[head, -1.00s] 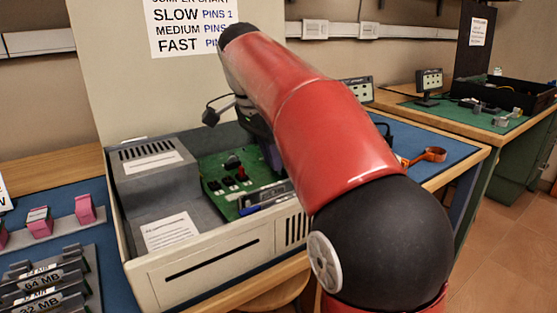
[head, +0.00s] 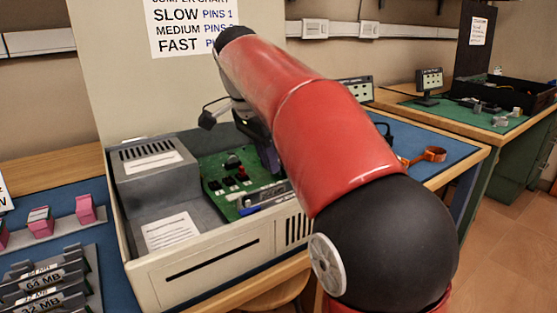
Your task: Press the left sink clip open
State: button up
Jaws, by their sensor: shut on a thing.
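An open beige computer case (head: 205,270) stands on the blue bench mat, with a green circuit board (head: 212,170) inside. Small dark parts and a red part (head: 242,173) stand on the board. I cannot make out the left sink clip or which part is the sink. My gripper (head: 266,152) reaches down over the back right of the board, partly behind my red arm. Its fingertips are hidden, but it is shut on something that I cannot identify.
An orange ring-shaped thing (head: 434,154) lies on the right of the bench. A jumper chart (head: 190,25) hangs behind.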

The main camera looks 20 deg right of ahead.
jog(key=shift+s+a+f, duration=0.1)
jog(key=shift+a+f, duration=0.25)
dwell(0.6)
jog(key=o, duration=0.4)
jog(key=shift+r, duration=0.1)
jog(key=p+v, duration=0.2)
jog(key=p, duration=0.1)
jog(key=shift+d+r, duration=0.25)
jog(key=shift+r, duration=0.2)
jog(key=shift+d+p+v, duration=0.15)
jog(key=shift+d+v, duration=0.05)
jog(key=shift+v, duration=0.8)
jog(key=shift+d+p+v, duration=0.15)
jog(key=shift+d+v, duration=0.1)
jog(key=shift+v, duration=0.7)
jog(key=shift+r, duration=0.15)
